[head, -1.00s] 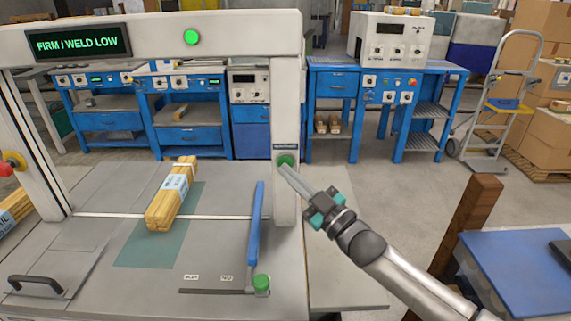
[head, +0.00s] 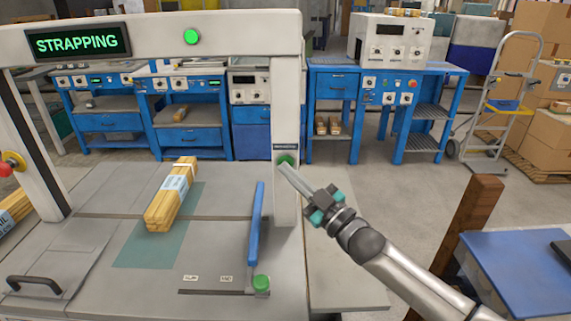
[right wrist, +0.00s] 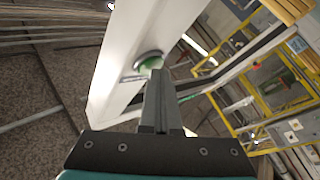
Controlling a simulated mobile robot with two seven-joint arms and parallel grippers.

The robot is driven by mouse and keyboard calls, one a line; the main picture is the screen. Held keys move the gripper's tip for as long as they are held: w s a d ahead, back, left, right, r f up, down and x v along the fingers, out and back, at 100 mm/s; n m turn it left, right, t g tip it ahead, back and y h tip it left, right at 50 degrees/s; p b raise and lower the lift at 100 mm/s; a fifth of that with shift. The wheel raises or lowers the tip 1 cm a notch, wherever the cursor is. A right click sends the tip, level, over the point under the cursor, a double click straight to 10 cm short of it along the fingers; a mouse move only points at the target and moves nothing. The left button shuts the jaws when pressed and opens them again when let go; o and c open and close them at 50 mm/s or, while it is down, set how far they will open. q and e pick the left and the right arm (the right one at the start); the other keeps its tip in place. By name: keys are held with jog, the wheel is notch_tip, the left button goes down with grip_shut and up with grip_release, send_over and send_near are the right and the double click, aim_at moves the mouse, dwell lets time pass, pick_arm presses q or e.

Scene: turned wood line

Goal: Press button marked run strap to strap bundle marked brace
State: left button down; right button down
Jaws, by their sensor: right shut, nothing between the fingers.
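The bundle (head: 172,197) of yellow wood strips lies on the strapping machine's table, over a teal mat (head: 150,250). It has a pale label and a white band near its far end. The green button (head: 286,160) is on the right post of the machine, under a small dark label too small to read. My right gripper (head: 284,167) is shut and empty, its fingertips at the button; the button also shows just beyond the fingertips in the right wrist view (right wrist: 150,64). The display (head: 78,43) reads "STRAPPING". My left gripper is not in view.
A blue lever (head: 256,222) and a green knob (head: 261,283) stand at the table's right front. A brown wooden post (head: 468,235) and a blue-topped table (head: 520,262) are at the right.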

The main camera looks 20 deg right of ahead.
jog(key=shift+s, duration=0.15)
jog(key=shift+s+a+p, duration=0.2)
jog(key=shift+s+p, duration=0.4)
jog(key=shift+p, duration=0.1)
jog(key=s+p, duration=0.1)
jog(key=s, duration=0.1)
jog(key=s+a+p, duration=0.1)
jog(key=s+p, duration=0.1)
jog(key=s, duration=0.1)
jog(key=shift+a+p, duration=0.2)
jog(key=shift+p, duration=0.1)
jog(key=shift+f, duration=0.1)
